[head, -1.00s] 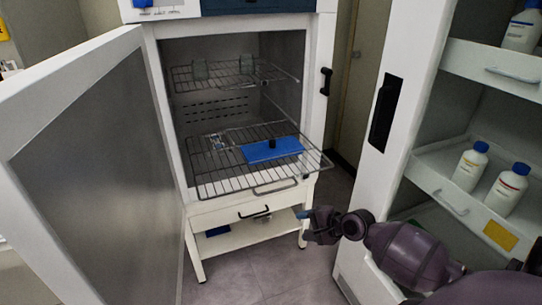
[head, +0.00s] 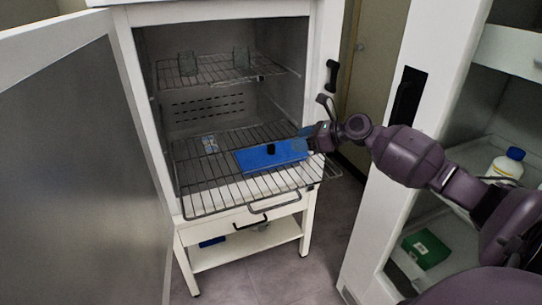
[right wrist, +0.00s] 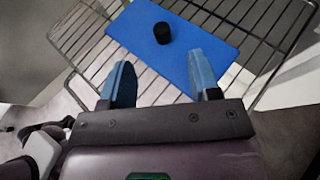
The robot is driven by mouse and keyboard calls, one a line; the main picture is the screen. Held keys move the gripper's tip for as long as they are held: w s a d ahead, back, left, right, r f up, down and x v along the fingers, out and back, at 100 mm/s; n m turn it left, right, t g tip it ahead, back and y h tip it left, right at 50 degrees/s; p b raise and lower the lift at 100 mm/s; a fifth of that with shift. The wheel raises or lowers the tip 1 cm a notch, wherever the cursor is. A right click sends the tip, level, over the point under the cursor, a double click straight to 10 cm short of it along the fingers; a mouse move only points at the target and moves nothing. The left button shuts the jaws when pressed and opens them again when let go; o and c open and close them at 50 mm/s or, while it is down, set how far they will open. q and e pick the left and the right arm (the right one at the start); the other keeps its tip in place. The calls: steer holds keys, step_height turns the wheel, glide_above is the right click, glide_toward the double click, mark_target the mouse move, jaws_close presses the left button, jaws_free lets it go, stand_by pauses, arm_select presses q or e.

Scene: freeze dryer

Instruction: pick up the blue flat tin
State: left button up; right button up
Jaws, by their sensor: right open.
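The blue flat tin (head: 262,158) lies on the lower wire rack (head: 215,200), which is pulled partly out of the freeze dryer. A small black knob stands on top of the tin. My right gripper (head: 304,139) is at the right end of the tin in the head view. In the right wrist view the tin (right wrist: 185,45) lies just beyond the two blue fingertips, and the open right gripper (right wrist: 160,80) has nothing between its fingers. My left gripper is not in view.
The dryer door (head: 85,150) stands open at the left. An upper rack (head: 215,72) holds glass jars (head: 187,63). At the right, a white cabinet (head: 385,180) holds a bottle (head: 507,163) and a green box (head: 426,249). Floor in front is clear.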

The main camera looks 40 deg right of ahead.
mark_target(270, 145)
steer(key=x, duration=0.2)
steer(key=shift+w+a+f, duration=0.2)
steer(key=shift+a+f, duration=0.05)
steer(key=shift+f, duration=0.05)
steer(key=shift+w+a+f+b, duration=0.15)
steer(key=shift+w+b, duration=0.2)
steer(key=shift+w+a+f, duration=0.1)
steer(key=shift+w+a, duration=0.05)
steer(key=shift+w, duration=0.1)
steer(key=b+x, duration=0.1)
steer(key=x, duration=0.3)
steer(key=shift+w+f+b, duration=0.1)
steer(key=shift+f+b, duration=0.25)
steer(key=shift+f, duration=0.05)
steer(key=shift+w+a, duration=0.15)
steer(key=shift+w, duration=0.1)
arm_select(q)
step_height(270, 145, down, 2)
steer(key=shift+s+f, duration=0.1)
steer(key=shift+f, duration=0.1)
arm_select(e)
steer(key=shift+c, duration=0.5)
steer(key=shift+r, duration=0.1)
jaws_close()
